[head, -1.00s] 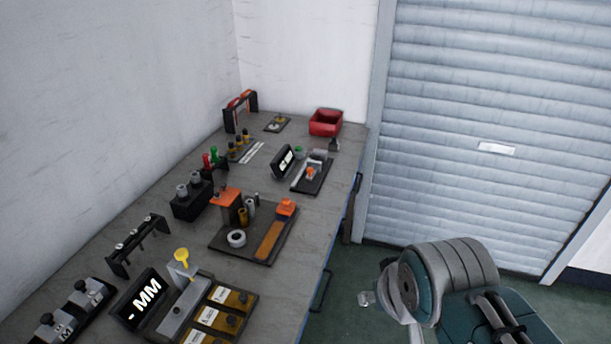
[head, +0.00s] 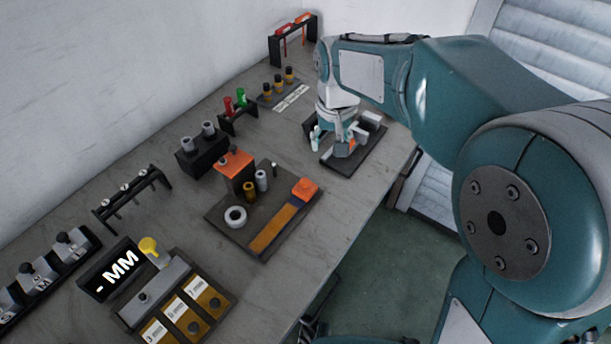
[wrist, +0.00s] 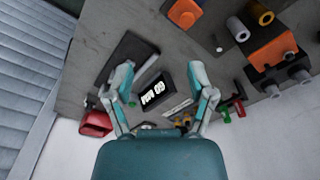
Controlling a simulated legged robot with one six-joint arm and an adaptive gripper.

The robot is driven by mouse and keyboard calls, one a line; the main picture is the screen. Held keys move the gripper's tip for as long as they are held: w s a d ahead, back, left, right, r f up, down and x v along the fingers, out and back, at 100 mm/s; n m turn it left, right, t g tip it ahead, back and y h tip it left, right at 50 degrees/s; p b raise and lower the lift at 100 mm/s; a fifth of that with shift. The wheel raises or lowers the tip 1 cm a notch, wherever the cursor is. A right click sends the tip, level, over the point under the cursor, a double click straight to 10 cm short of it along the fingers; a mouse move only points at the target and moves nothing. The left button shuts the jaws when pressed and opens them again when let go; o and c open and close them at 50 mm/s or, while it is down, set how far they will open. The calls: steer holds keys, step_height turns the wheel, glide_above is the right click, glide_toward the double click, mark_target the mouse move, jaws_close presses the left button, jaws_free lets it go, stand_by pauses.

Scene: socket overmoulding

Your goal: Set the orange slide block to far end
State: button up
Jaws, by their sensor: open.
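One small orange block (head: 345,149) is on the dark far fixture (head: 369,158), partly covered by my gripper. The other orange block (head: 304,188) sits at the far end of a brown strip on the nearer board; it also shows in the wrist view (wrist: 185,12). My gripper (head: 337,139) is open over the far fixture, beside the small block; contact is unclear. In the wrist view my gripper (wrist: 161,72) has its fingers spread, and the small block cannot be made out.
A GO/NO display (wrist: 157,92) stands beside the far fixture. The nearer board carries an orange-topped post (head: 235,163), a white ring (head: 236,216) and cylinders. A red bin (wrist: 96,124) and red and green pegs (head: 241,96) are nearby. My arm hides the table's far right.

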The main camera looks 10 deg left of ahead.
glide_above(305, 181)
step_height(305, 181, down, 5)
steer(key=shift+n+g, duration=0.4)
step_height(305, 181, down, 10)
steer(key=shift+f, duration=0.1)
jaws_close()
